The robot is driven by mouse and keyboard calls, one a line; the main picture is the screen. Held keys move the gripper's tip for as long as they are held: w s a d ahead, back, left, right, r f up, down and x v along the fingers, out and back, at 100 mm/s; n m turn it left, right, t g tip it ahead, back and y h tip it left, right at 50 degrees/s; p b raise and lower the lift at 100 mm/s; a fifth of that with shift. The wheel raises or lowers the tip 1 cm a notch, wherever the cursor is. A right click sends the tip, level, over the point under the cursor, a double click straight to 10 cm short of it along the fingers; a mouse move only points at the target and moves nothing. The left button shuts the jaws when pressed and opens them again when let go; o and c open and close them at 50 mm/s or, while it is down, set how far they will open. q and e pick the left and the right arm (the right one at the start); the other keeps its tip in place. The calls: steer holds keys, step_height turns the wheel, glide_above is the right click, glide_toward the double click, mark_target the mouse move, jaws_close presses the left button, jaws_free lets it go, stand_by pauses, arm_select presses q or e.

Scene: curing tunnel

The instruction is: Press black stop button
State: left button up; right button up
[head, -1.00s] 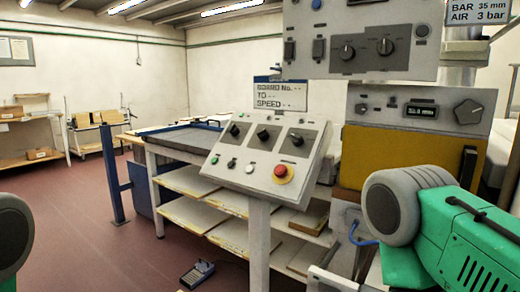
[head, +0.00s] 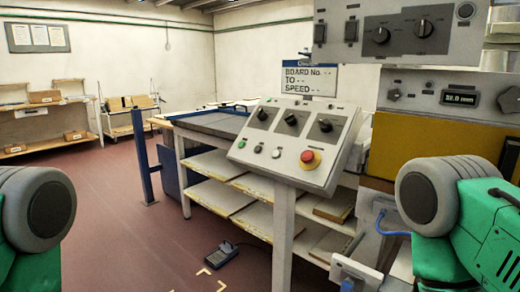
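A sloped grey control panel (head: 290,172) stands on a post in the middle of the head view. Its lower row holds a green button (head: 241,144), a small black button (head: 257,149), a white button (head: 276,153) and a red mushroom button (head: 310,158) on a yellow base. Three black rotary knobs sit above them. The black button lies between the green and white ones, with nothing in front of it. Parts of my left and right arms show at the lower left and right edges. Neither gripper is in view.
A grey control box (head: 385,42) hangs at the upper right, above a yellow-fronted machine (head: 406,150). A shelved bench (head: 212,165) stands behind the panel. A foot pedal (head: 220,255) lies on the red floor. Open floor lies to the left.

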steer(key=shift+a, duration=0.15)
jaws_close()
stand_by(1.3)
